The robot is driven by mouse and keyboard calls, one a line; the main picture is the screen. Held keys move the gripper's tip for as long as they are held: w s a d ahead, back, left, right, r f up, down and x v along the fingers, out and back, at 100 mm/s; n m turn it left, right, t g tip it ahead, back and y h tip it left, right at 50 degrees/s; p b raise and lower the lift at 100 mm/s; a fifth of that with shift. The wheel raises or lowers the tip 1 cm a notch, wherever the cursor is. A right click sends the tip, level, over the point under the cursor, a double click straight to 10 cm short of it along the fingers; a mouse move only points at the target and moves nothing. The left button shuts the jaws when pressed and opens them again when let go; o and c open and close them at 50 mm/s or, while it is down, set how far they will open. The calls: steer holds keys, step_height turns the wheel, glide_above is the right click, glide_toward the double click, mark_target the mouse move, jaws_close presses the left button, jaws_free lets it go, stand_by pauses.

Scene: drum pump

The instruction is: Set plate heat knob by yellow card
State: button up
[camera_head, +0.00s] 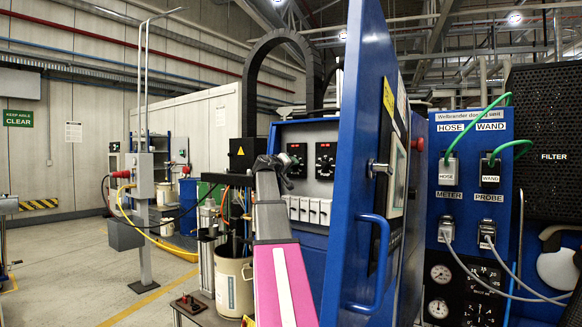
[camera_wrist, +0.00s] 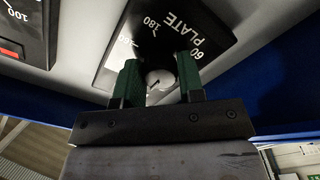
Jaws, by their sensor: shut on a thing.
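In the wrist view, the plate heat knob (camera_wrist: 158,79) is a round pale-faced knob with a dark mark. It sits on a black dial plate (camera_wrist: 215,30) marked PLATE, with 60 and 180 readable. My gripper (camera_wrist: 158,66) is shut on the knob, a green-padded finger on each side. The fingers hide part of the scale, and I cannot read the setting. In the head view, my gripper (camera_head: 270,163) is at the grey control panel (camera_head: 310,132); its grip is too small to see there. A yellow label (camera_head: 389,98) is on the blue door; its text is unreadable, and I cannot tell if it is the card.
A second black dial with a red display (camera_wrist: 12,48) is close by in the wrist view. The open blue door (camera_head: 350,160) with its handle (camera_head: 376,262) stands close right of my arm. White switches (camera_head: 308,209) sit below the dials. A cream drum (camera_head: 233,284) stands left.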

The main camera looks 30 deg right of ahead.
steer(key=shift+s+f, duration=0.1)
stand_by(0.3)
steer(key=o, duration=0.9)
steer(key=shift+a, duration=0.1)
steer(key=v, duration=1)
steer(key=shift+a, duration=0.35)
